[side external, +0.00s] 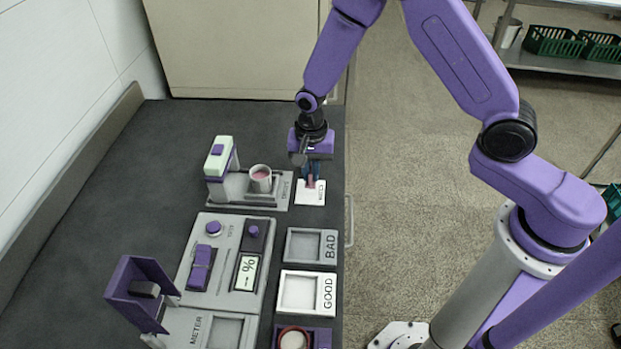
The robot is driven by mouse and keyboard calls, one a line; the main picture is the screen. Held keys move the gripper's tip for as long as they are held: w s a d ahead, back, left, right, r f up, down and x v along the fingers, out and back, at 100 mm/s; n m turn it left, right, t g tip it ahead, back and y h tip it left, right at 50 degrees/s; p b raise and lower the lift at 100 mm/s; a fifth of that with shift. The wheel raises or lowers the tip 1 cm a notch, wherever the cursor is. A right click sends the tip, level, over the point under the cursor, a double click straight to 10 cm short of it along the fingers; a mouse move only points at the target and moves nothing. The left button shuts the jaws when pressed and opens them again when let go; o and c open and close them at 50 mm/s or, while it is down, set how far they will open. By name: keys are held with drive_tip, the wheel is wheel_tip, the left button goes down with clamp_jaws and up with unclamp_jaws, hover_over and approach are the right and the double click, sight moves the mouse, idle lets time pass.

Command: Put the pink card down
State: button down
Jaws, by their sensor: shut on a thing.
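My gripper (311,178) points down at the right edge of the dark bench, above a white square pad (311,196) with small lettering. It is shut on the pink card (310,183), of which only a small pinkish piece shows between the fingertips. The card is over the pad; I cannot tell whether it touches it. The fingers hide part of the card.
Left of the pad, a cup of pink stuff (261,178) stands on the plate of a green and purple machine (218,158). In front lie the BAD tray (312,263), the GOOD tray (326,295), a control panel (205,228) and a red-rimmed bowl (293,330).

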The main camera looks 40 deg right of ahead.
sight(310, 179)
drive_tip(key=shift+w+f, duration=0.1)
drive_tip(key=shift+f, duration=1.5)
drive_tip(key=shift+f, duration=0.1)
drive_tip(key=c, duration=1.2)
unclamp_jaws()
